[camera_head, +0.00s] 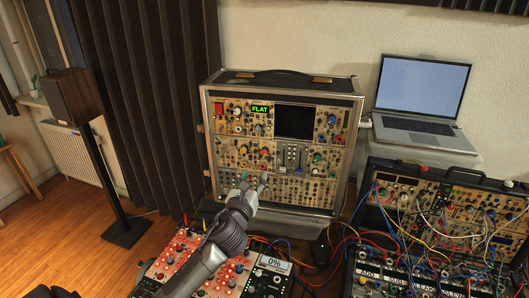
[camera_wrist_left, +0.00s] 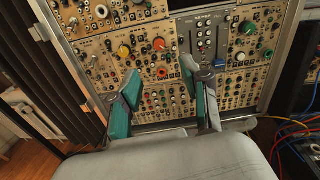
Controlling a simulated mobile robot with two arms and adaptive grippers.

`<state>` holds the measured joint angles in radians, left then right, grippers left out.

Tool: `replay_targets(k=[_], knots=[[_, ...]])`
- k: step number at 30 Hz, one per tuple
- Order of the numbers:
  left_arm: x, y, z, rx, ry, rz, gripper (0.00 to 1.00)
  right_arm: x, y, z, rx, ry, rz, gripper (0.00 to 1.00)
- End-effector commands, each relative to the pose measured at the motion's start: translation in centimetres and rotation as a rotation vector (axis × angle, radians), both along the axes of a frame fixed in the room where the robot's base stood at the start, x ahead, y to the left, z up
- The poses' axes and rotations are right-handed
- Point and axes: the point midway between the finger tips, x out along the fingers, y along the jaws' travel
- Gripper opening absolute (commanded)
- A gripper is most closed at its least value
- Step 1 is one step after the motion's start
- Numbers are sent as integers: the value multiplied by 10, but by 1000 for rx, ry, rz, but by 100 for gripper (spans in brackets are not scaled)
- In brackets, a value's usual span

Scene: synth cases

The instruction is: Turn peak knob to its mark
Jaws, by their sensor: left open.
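The upright synth case (camera_head: 357,100) stands at the centre, with several knobs on its cream panels. I cannot read the labels, so I cannot tell which knob is the peak knob, nor see its mark. A yellow knob (camera_wrist_left: 124,51) and an orange-red knob (camera_wrist_left: 159,44) show in the left wrist view, beyond my fingertips. A green knob (camera_wrist_left: 248,27) is further right. A green display reads FLAT (camera_head: 260,109). My left gripper (camera_head: 254,180) is open and empty in front of the lower panel; its teal fingers also show in the left wrist view (camera_wrist_left: 160,76). My right gripper is not in view.
A red-panelled case (camera_head: 180,258) with a 0% display (camera_head: 275,262) lies below my left arm. A patched case (camera_head: 460,212) with loose cables stands at the right. A laptop (camera_head: 420,90) sits behind it. A speaker on a stand (camera_head: 73,96) is at the left.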

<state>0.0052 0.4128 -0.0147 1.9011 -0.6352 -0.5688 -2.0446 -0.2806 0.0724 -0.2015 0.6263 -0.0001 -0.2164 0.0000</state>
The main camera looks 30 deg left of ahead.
Motion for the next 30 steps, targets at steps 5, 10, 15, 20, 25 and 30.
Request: replay_targets(k=[5, 10, 15, 20, 25, 30], knots=[[36, 13, 4, -6, -2, 4, 47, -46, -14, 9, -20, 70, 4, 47], [70, 25, 3, -8, -1, 4, 47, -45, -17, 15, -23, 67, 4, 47], [96, 35, 2, -8, 0, 4, 47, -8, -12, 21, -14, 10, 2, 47], [109, 39, 0, -8, 1, 2, 47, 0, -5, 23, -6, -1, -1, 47], [113, 40, 0, -5, 0, 1, 47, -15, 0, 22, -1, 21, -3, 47], [113, 40, 0, -5, 0, 1, 47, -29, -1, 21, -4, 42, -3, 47]])
